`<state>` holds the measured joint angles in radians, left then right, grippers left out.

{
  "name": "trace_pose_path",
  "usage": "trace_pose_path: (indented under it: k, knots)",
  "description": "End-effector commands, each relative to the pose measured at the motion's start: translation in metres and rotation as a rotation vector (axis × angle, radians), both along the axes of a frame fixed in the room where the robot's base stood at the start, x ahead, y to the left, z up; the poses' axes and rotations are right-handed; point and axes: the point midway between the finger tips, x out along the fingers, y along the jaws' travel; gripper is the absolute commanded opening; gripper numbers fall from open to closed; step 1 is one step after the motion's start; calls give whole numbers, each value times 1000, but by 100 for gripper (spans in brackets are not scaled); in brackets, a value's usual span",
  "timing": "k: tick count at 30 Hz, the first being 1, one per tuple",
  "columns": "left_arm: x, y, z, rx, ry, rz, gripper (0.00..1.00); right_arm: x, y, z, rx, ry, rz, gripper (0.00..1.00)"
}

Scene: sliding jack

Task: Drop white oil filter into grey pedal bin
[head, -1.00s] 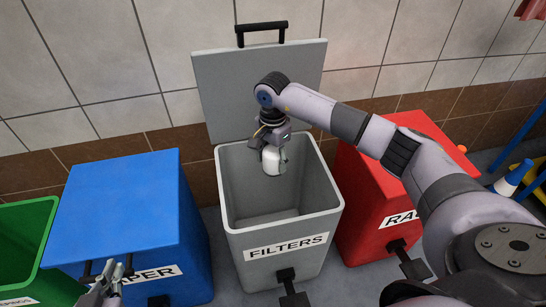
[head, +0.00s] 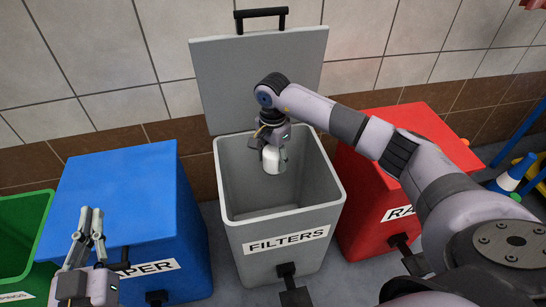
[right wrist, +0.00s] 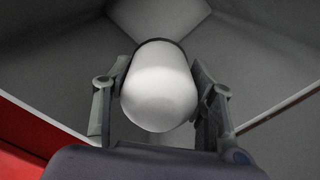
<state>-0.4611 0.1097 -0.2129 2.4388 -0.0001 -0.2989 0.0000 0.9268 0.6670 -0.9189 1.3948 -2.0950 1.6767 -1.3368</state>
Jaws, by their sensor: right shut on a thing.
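The white oil filter (head: 274,159) is held by my right gripper (head: 271,146) over the open mouth of the grey pedal bin (head: 278,221), labelled FILTERS. Its lid (head: 262,77) stands raised against the wall. In the right wrist view the filter (right wrist: 160,88) sits between both fingers of the right gripper (right wrist: 160,95), with the grey bin interior beyond it. My left gripper (head: 90,224) is in front of the blue bin, fingers pointing up, with a narrow gap between the tips and nothing between them.
A closed blue bin (head: 120,200) stands left of the grey bin, and a green bin (head: 22,235) is at the far left. A closed red bin (head: 415,133) is on the right, partly behind my right arm. A tiled wall (head: 100,50) is behind.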

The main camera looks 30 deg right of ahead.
Motion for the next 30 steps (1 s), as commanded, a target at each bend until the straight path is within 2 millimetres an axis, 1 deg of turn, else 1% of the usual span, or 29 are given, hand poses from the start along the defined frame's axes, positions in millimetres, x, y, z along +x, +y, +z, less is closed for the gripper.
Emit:
trace_pose_path:
  k: [5, 6, 15, 16, 25, 28, 30]
  knots:
    - [0, 0, 0, 0, 0, 0, 0, 0, 0, 1, 0, -1, 0, 13]
    - [0, 0, 0, 0, 0, 0, 0, 0, 0, 1, 0, -1, 0, 53]
    - [0, 0, 0, 0, 0, 0, 0, 0, 0, 0, 0, -1, 0, 73]
    - [0, 0, 0, 0, 0, 0, 0, 0, 0, 0, 0, 0, 0, 75]
    - [0, 0, -1, 0, 5, 0, 0, 0, 0, 0, 0, 1, 0, 75]
    - [0, 0, -1, 1, 5, 0, 0, 0, 0, 7, 1, -2, 1, 75]
    - [0, 0, -1, 1, 4, 0, 0, 1, 0, 17, 0, -4, 1, 75]
